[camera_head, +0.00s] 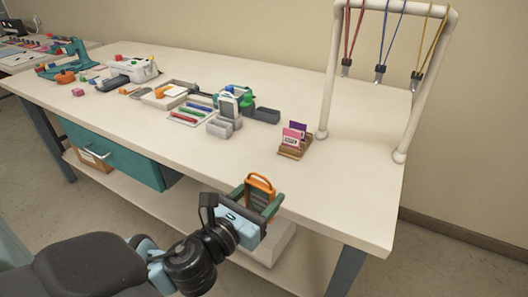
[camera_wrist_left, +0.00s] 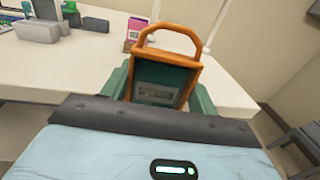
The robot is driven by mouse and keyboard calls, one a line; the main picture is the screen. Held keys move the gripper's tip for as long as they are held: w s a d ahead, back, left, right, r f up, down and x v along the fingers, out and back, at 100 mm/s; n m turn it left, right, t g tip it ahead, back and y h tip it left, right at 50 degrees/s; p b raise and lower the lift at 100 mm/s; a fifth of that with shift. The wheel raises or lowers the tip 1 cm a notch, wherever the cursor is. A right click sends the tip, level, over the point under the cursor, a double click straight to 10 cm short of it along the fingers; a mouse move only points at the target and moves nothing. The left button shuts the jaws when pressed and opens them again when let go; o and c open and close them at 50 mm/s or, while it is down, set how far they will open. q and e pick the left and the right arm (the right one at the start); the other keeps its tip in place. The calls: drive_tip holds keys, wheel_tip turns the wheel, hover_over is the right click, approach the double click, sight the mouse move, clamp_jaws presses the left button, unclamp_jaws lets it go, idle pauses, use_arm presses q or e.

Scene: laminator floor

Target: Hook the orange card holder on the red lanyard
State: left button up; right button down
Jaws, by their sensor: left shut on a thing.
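The orange card holder (camera_head: 261,183) is upright between the fingers of my left gripper (camera_head: 258,203), near the table's front edge. The holder (camera_wrist_left: 167,62) also shows in the left wrist view, with its orange loop at the top and a dark card face below. My left gripper (camera_wrist_left: 160,92) is shut on it, a green finger on each side. The red lanyard (camera_head: 347,45) hangs at the left of the white rack (camera_head: 329,80), with a dark clip at its lower end. The holder is well apart from the lanyard, lower and to its left. My right gripper is not in view.
A blue lanyard (camera_head: 381,70) and a yellow lanyard (camera_head: 417,75) hang right of the red one. A wooden stand (camera_head: 291,152) with pink and purple cards is near the rack's left foot. Grey bins (camera_head: 224,128) and pens are further left. The table (camera_head: 340,190) is clear at front right.

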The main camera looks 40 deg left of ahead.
use_arm(q)
drive_tip(key=d, duration=0.2)
drive_tip(key=s+d, duration=0.1)
drive_tip(key=d, duration=0.1)
drive_tip(key=shift+s+d+f, duration=0.2)
drive_tip(key=shift+d, duration=0.05)
drive_tip(key=shift+w+d, duration=0.1)
